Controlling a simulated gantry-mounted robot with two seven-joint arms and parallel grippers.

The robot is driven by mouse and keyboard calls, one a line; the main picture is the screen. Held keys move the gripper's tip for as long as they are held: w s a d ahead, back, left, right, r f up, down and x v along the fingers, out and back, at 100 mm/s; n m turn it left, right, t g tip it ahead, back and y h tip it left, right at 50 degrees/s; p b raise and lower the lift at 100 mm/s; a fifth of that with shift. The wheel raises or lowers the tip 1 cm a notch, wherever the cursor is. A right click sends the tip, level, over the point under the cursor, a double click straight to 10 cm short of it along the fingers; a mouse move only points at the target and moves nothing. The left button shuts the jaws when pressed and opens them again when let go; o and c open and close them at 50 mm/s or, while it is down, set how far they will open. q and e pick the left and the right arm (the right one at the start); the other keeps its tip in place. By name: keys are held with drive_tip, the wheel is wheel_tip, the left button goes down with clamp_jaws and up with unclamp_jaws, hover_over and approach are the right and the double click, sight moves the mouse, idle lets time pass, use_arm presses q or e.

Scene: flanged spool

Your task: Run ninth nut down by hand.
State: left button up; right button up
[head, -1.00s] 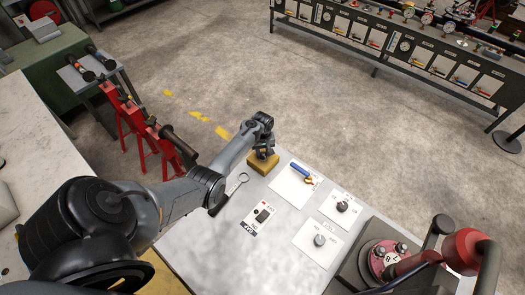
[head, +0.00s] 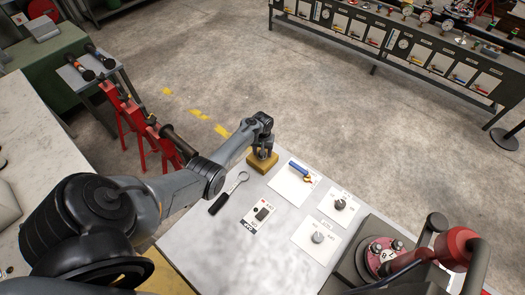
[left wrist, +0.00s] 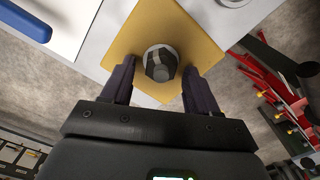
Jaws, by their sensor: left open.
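A dark grey hex nut (left wrist: 161,64) sits on a yellow block (left wrist: 128,42), with a pale ring around it. The block is also in the head view (head: 261,166), at the far edge of the grey table. My left gripper (head: 262,151) is just above it. In the left wrist view its open fingers (left wrist: 158,74) flank the nut, with a gap on each side. A pink flange (head: 371,262) with nuts and a red spool body (head: 456,247) stands at the lower right. My right gripper is not in view.
On the table (head: 200,247) lie a ring-ended wrench (head: 229,194), a blue-handled tool (head: 299,171) on a white sheet, a labelled card with a dark device (head: 262,212), and two knob-like parts (head: 340,204) on white sheets. Red stands (head: 133,130) are beyond the table's left.

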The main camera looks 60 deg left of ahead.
use_arm(q)
drive_tip(key=shift+r, duration=0.55)
wheel_tip(320, 180, up, 10)
drive_tip(key=p, duration=0.1)
drive_tip(key=shift+f+p, duration=0.15)
drive_tip(key=shift+p, duration=0.25)
